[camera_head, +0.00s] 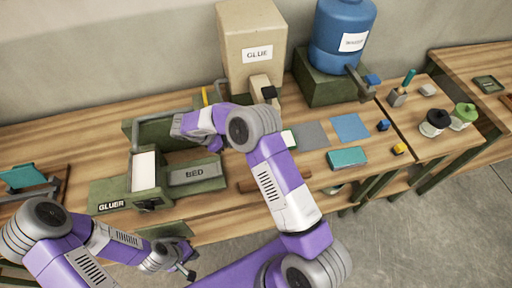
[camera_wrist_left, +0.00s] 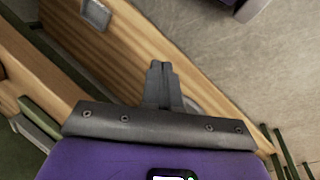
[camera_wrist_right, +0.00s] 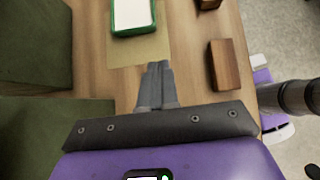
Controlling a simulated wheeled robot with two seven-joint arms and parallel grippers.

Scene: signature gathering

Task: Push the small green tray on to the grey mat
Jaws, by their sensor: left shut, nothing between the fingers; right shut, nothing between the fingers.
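The small green tray (camera_wrist_right: 133,33) has a white inside and lies on a tan mat (camera_wrist_right: 140,52) in the right wrist view. In the head view only the right end of the tray (camera_head: 294,138) shows beside my right arm, close to the left edge of the grey mat (camera_head: 313,135). My right gripper (camera_wrist_right: 158,66) is shut and empty, its tips pointing toward the tray and apart from it in the picture. My forearm hides it in the head view. My left gripper (camera_head: 188,273) is shut and empty by the front edge of the table; it also shows in the left wrist view (camera_wrist_left: 160,66).
A blue mat (camera_head: 350,127) lies right of the grey mat, with a teal block (camera_head: 346,157) in front. The glue dispenser (camera_head: 252,52) and blue water tank (camera_head: 343,35) stand behind. The green gluer machine (camera_head: 122,190) is at left. A wooden block (camera_wrist_right: 224,65) lies right of my right gripper.

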